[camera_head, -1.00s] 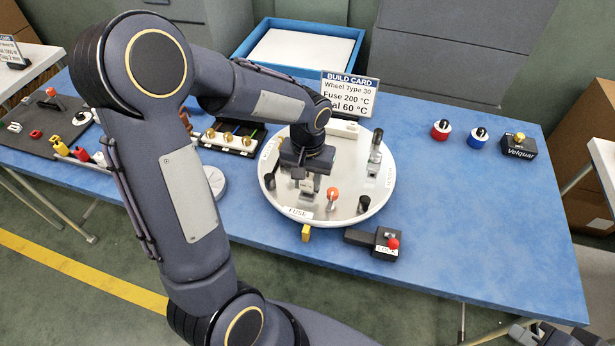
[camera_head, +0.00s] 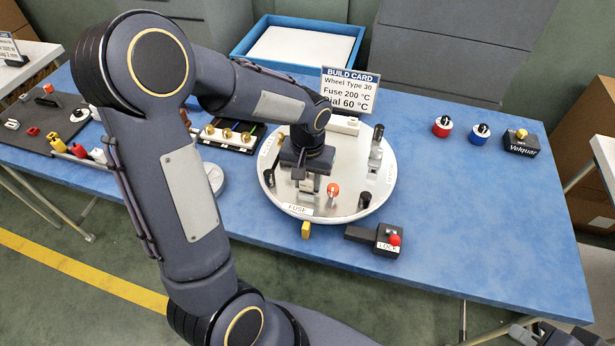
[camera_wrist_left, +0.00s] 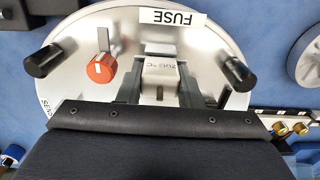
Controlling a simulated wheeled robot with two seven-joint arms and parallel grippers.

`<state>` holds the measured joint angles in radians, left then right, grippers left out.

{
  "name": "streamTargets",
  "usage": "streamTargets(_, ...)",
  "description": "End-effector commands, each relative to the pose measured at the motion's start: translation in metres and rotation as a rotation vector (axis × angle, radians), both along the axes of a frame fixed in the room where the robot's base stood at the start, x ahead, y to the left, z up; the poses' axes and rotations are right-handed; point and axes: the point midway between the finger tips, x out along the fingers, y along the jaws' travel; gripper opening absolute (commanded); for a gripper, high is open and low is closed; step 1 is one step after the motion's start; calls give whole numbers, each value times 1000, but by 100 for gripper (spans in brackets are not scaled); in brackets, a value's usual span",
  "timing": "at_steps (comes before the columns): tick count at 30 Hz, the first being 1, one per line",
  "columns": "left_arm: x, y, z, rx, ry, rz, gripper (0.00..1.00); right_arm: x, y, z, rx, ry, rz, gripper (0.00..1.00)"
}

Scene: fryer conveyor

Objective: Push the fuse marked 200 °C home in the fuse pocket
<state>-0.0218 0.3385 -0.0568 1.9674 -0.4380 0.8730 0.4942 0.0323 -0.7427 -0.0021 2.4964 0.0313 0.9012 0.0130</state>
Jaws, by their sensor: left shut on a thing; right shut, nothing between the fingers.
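A small grey fuse (camera_wrist_left: 160,66) printed 200 °C stands at the FUSE label (camera_wrist_left: 173,17) of the round plate (camera_wrist_left: 213,40). My left gripper (camera_wrist_left: 158,82) points down over the plate and is shut on the fuse, a finger on each side. In the head view my left gripper (camera_head: 307,186) is just behind the FUSE label (camera_head: 298,209). The fuse pocket is mostly hidden by the fuse and fingers, so I cannot tell how deep the fuse sits. My right gripper (camera_head: 527,332) is shut and empty at the bottom right corner.
An orange-red knob (camera_head: 333,189) and black posts (camera_head: 365,201) stand on the plate near the left gripper. A lock block (camera_head: 388,240) with a red knob lies in front. The build card (camera_head: 349,91) stands behind.

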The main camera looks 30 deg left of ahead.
Motion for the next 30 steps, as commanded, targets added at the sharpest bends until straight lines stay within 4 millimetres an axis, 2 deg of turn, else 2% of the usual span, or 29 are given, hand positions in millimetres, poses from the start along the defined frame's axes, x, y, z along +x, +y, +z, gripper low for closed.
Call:
streamTargets(11, -1, 0, -5, -1, 3, 0, 5, 0, 0, -3, 0, 0, 0, 0)
streamTargets(12, -1, 0, -5, -1, 3, 0, 35, 0, 0, -3, 0, 0, 0, 0)
streamTargets(18, -1, 0, -4, 0, 2, 0, 57, 0, 0, -3, 0, 0, 0, 0)
streamTargets(30, 0, 0, 2, 0, 1, 0, 57, 0, 0, 2, 0, 0, 0, 0)
